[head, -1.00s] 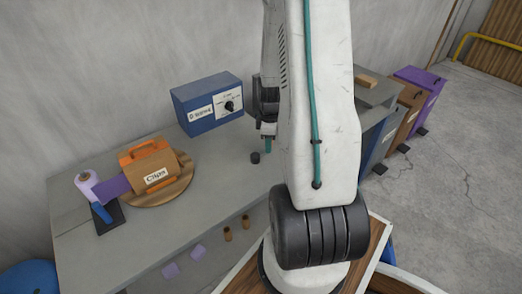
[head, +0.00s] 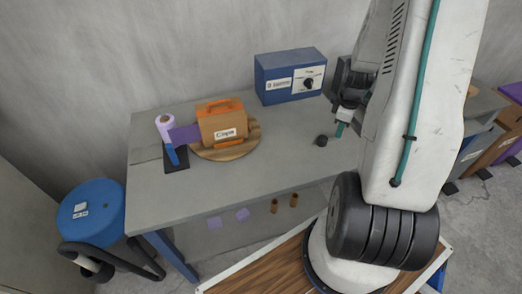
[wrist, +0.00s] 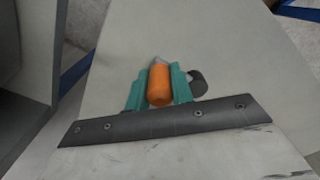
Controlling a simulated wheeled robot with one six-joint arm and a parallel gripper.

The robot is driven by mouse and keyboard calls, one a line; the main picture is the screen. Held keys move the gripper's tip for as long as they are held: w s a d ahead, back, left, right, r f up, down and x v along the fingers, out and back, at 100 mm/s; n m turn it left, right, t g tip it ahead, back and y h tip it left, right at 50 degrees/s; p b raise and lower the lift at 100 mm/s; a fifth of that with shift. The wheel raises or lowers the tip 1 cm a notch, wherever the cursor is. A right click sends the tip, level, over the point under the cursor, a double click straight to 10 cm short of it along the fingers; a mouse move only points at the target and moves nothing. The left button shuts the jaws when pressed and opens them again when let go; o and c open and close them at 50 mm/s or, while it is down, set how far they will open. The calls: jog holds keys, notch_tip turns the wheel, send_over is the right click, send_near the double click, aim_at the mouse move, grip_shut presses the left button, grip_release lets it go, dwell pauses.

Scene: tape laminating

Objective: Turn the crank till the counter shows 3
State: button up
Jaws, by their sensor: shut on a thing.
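In the wrist view my gripper (wrist: 157,90) has its teal fingers shut on an orange handle (wrist: 159,86) with a grey end. I cannot tell whether this handle belongs to a crank. In the head view my gripper (head: 340,129) is low over the right part of the grey table, in front of the blue box (head: 290,80). The handle cannot be made out there. The blue box has a white panel with a black dial (head: 308,84); its small text is not readable, and I cannot make out a counter number.
A dark round knob (head: 321,140) stands on the table beside my gripper. A labelled brown carton (head: 222,122) with orange parts sits on a round wooden board. Purple film joins it to a roll (head: 165,123). A blue drum (head: 92,207) stands left of the table.

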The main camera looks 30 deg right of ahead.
aim_at(314, 133)
jog(key=shift+w, duration=0.15)
jog(key=shift+w+a, duration=0.1)
jog(key=shift+w, duration=1.4)
jog(key=shift+w+a, duration=0.5)
jog(key=shift+w, duration=0.15)
jog(key=shift+w+a, duration=0.45)
jog(key=shift+w, duration=0.2)
jog(key=shift+w+a+f, duration=0.1)
jog(key=shift+w+a, duration=0.25)
jog(key=shift+a, duration=0.4)
jog(key=shift+w+a, duration=0.3)
jog(key=shift+a, duration=0.45)
jog(key=shift+d, duration=0.15)
